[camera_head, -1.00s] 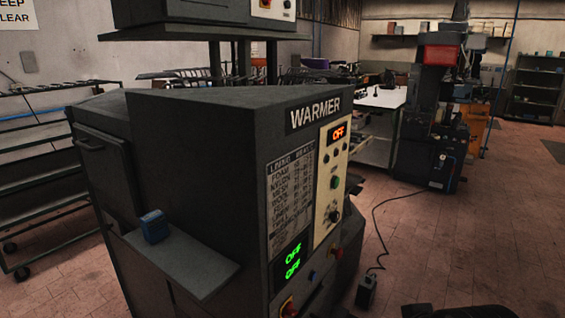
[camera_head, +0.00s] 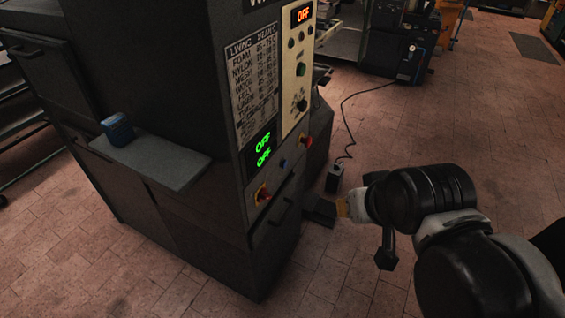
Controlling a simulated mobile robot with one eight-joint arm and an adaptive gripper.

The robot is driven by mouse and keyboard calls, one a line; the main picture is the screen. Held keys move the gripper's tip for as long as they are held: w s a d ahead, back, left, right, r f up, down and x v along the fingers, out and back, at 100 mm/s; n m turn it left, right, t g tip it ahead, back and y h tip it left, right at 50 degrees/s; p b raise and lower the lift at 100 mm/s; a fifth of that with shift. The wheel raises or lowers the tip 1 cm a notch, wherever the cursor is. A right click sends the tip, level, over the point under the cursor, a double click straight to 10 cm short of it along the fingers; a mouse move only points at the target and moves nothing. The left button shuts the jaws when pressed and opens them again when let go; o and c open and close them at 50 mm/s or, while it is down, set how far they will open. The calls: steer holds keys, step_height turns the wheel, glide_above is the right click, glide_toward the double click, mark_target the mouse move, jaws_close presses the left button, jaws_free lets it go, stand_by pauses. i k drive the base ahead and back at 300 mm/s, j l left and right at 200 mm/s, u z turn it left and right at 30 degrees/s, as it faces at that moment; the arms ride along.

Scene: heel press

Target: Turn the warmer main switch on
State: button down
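The dark warmer cabinet (camera_head: 215,100) fills the left and middle of the view. A red and yellow rotary switch (camera_head: 262,195) sits low on its front, below a green display (camera_head: 263,150) reading OFF twice. An orange display (camera_head: 302,15) at the top of the cream panel (camera_head: 296,85) also reads OFF. My arm comes in from the right. My gripper (camera_head: 320,212) is a dark shape low in front of the cabinet, to the right of the rotary switch and apart from it. Its fingers are too small and dark to tell open from shut.
A green button (camera_head: 300,69) and a black knob (camera_head: 301,105) are on the cream panel. A red knob (camera_head: 305,142) and a small blue button (camera_head: 283,163) sit below. A drawer handle (camera_head: 280,217) sticks out. A corded pedal (camera_head: 334,178) stands on the floor; a blue box (camera_head: 117,130) rests on the side shelf.

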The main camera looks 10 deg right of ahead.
mark_target(262, 195)
steer(key=k+l, duration=0.1)
steer(key=l, duration=0.3)
steer(key=k+l, duration=0.1)
steer(key=l, duration=0.25)
steer(key=l+u, duration=0.1)
steer(key=l, duration=0.3)
steer(key=k+l, duration=0.15)
steer(key=l, duration=0.2)
steer(key=k+l, duration=0.1)
steer(key=l, duration=0.25)
steer(key=u, duration=0.05)
